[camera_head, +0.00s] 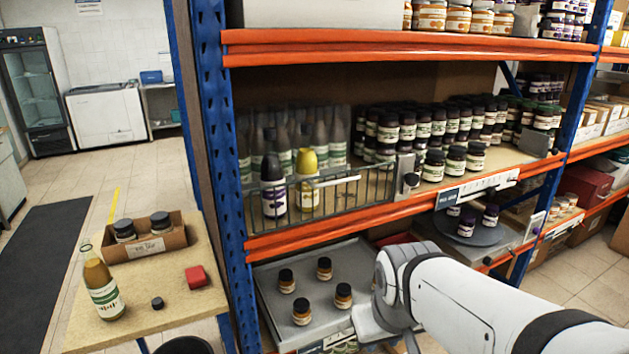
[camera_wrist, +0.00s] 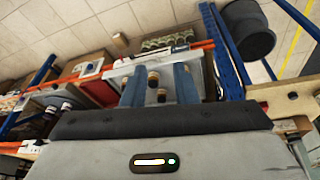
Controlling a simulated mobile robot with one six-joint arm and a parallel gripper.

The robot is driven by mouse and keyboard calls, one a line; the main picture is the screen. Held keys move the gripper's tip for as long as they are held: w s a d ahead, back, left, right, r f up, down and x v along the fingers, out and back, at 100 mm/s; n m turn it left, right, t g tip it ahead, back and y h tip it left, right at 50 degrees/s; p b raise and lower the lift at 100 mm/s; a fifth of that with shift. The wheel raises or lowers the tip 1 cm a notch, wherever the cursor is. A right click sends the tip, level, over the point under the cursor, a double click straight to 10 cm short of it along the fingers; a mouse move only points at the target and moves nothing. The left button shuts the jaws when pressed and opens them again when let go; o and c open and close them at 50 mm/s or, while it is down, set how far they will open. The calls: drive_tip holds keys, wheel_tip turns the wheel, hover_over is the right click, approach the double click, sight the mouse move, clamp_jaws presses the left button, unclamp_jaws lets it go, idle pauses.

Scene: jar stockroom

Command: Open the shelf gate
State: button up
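The shelf gate (camera_head: 348,196) is a low dark wire panel. It stands upright across the front left part of the middle shelf, from near the blue upright to a grey plate with a round dark knob (camera_head: 411,180). Behind it stand a dark bottle (camera_head: 273,190) and a yellow-topped bottle (camera_head: 307,185). My gripper (camera_wrist: 161,84) is open; its two blue fingers are apart in the wrist view, with jars on the tray below showing between them. In the head view my white wrist is below and right of the gate, apart from it, and the fingertips are hidden.
A grey tray (camera_head: 265,283) with several jars sits on the lower shelf. An orange beam (camera_head: 340,226) runs under the gate. A turntable (camera_head: 466,232) is at right. A side table (camera_head: 150,318) at left holds a bottle, a jar box and a red block.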

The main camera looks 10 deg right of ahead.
drive_tip(key=w+d+r+n+t+h+p, duration=0.1)
drive_tip(key=w+d+r+n+t, duration=0.25)
drive_tip(key=w, duration=0.55)
drive_tip(key=w+d+r+n+t+p, duration=0.25)
drive_tip(key=w+r+n, duration=0.2)
drive_tip(key=w, duration=0.45)
drive_tip(key=n+t+y+p, duration=0.2)
drive_tip(key=n+t+y, duration=0.35)
drive_tip(key=n, duration=0.75)
approach(340, 182)
drive_tip(key=w, duration=0.3)
drive_tip(key=shift+y, duration=0.35)
drive_tip(key=x, duration=0.5)
drive_tip(key=p+x, duration=0.1)
drive_tip(key=x, duration=0.1)
drive_tip(key=shift+w+a+f, duration=0.2)
drive_tip(key=shift+a+f, duration=0.15)
drive_tip(key=shift+f, duration=0.1)
drive_tip(key=shift+c, duration=0.3)
clamp_jaws()
